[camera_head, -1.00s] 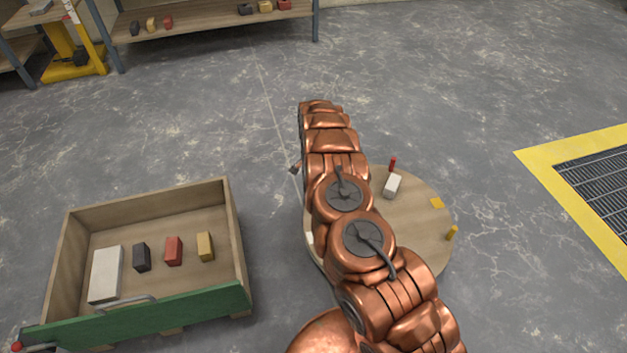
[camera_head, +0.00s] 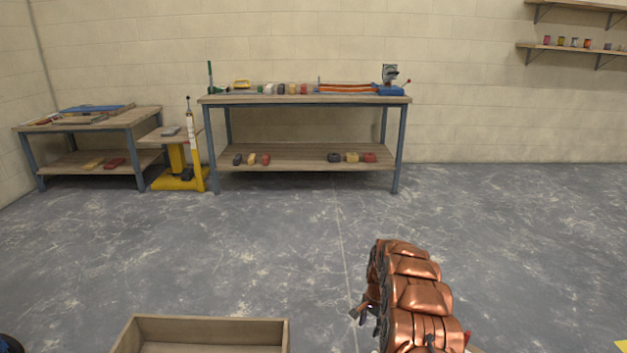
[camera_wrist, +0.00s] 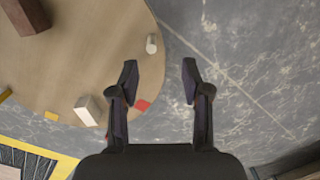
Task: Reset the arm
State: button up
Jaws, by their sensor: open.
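My gripper (camera_wrist: 160,78) is open, with nothing between its two dark fingers in the wrist view. In the head view, my gripper (camera_head: 362,311) shows small beside my copper arm, which rises from the bottom right of centre. The wrist view looks down on a round wooden top (camera_wrist: 85,62) left of the fingers. The left finger overlaps the edge of this top in the picture.
A wooden crate (camera_head: 210,321) is at the bottom left, cut off by the frame. A workbench (camera_head: 305,99) with tools and blocks stands at the back wall. A yellow lift (camera_head: 180,167) and a low table (camera_head: 130,118) are left of it. The grey floor between is clear.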

jog(key=s+a+r+n+p, duration=0.2)
jog(key=s+r+p, duration=0.25)
jog(key=r, duration=0.85)
jog(key=s+a+r+n+y+p, duration=0.1)
jog(key=s+a+r+n+p, duration=0.15)
jog(key=s+r, duration=0.65)
jog(key=s+a+r+n+p, duration=0.1)
jog(key=s+a+r+p, duration=0.3)
jog(key=r, duration=1.2)
jog(key=s+d+r+n+p, duration=0.1)
jog(key=s+r+p, duration=0.4)
jog(key=s, duration=0.6)
jog(key=s+d+r+n+g+h+p, duration=0.1)
jog(key=s+d+r+p, duration=0.3)
jog(key=s+r, duration=0.6)
jog(key=s+d+r+n+h+p, duration=0.1)
jog(key=s+r+p, duration=0.5)
jog(key=s, duration=0.7)
jog(key=shift+d+r+n+g+p, duration=0.3)
jog(key=shift+d+r+n+p, duration=0.1)
jog(key=shift+d+r+n, duration=0.6)
jog(key=shift+s+d+f+m, duration=0.1)
jog(key=shift+f+m, duration=0.05)
jog(key=shift+m, duration=0.1)
jog(key=shift+c, duration=0.3)
jog(key=shift+c, duration=0.2)
